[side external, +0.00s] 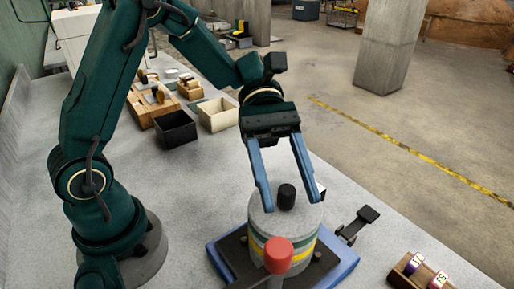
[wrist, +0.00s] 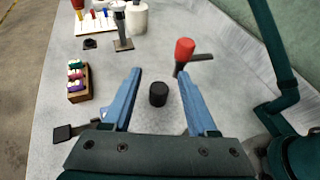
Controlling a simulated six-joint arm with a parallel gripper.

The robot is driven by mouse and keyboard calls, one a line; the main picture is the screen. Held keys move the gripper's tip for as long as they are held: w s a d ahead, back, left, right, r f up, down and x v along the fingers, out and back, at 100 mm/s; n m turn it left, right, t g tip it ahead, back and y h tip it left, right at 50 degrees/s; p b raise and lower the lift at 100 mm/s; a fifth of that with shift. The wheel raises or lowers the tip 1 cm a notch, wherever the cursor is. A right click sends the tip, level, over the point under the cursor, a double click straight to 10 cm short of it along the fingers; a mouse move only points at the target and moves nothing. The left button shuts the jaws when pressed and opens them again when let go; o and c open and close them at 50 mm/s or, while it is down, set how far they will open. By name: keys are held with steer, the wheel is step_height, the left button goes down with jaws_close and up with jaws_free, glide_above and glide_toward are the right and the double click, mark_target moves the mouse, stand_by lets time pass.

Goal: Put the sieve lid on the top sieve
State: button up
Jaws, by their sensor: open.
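The sieve lid (side external: 266,221) is a grey disc with a black knob (side external: 287,196). It appears to lie flat on top of the sieve stack (side external: 268,246), which has grey, green and yellow bands. The top sieve's rim is hard to tell from the lid. My gripper (side external: 292,204) is open, its two blue fingers pointing down on either side of the knob with gaps. In the wrist view, the black knob (wrist: 158,94) shows between the spread fingers of my gripper (wrist: 160,70), and the grey lid blends into the grey table.
The stack stands on a blue base (side external: 344,262). A red-topped handle (side external: 278,254) rises close in front, and a black lever (side external: 358,222) sticks out right. A wooden rack of small jars (side external: 420,272) lies front right. Black (side external: 176,131) and cream (side external: 218,115) bins stand behind.

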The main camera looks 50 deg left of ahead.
steer(key=v, duration=1.2)
steer(key=s+a+f+m+t+y, duration=0.2)
steer(key=s+f+m+t+y, duration=0.3)
steer(key=s+m+t+y, duration=0.5)
steer(key=m+y, duration=0.2)
steer(key=m, duration=0.1)
steer(key=shift+a+m+t, duration=0.3)
steer(key=shift+a+t, duration=0.1)
steer(key=shift+o, duration=0.7)
steer(key=shift+f, duration=0.1)
